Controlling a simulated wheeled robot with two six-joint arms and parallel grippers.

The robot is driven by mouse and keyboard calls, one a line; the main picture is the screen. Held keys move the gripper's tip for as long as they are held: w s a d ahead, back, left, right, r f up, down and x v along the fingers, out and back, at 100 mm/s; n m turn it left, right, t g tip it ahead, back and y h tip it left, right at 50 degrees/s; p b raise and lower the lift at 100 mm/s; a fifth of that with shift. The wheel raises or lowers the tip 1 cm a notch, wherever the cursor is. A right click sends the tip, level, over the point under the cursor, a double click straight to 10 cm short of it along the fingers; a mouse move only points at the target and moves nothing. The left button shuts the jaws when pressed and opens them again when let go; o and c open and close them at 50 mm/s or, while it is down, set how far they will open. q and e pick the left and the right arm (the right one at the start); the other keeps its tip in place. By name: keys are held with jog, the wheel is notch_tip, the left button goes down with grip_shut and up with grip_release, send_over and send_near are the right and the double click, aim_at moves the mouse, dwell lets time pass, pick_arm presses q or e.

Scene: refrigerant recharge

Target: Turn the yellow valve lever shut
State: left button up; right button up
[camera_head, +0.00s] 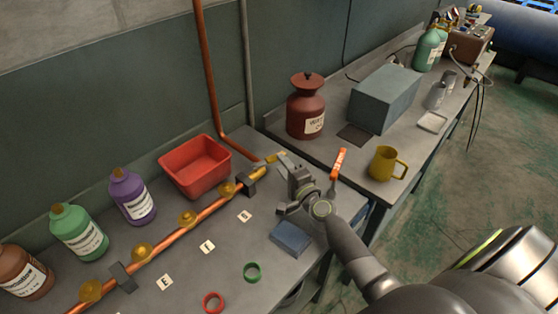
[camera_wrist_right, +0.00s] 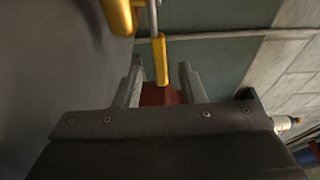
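The yellow valve lever (camera_head: 275,157) is at the right end of a copper pipe (camera_head: 206,211) on the bench, close to the fingers of my right gripper (camera_head: 284,182). In the right wrist view the yellow lever (camera_wrist_right: 161,60) hangs down from the top, with its end between the two spread fingers of my right gripper (camera_wrist_right: 161,72). Gaps show on both sides of the lever, so the fingers do not appear to press on it. The valve body is only partly visible there. My left gripper is not in view.
A red bin (camera_head: 195,168) stands behind the pipe. A blue block (camera_head: 291,238) and a green ring (camera_head: 252,272) lie in front. An orange-handled tool (camera_head: 339,162), a yellow mug (camera_head: 387,163) and a dark red canister (camera_head: 306,108) are to the right.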

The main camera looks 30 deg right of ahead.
jog(key=shift+w, duration=1.55)
grip_shut()
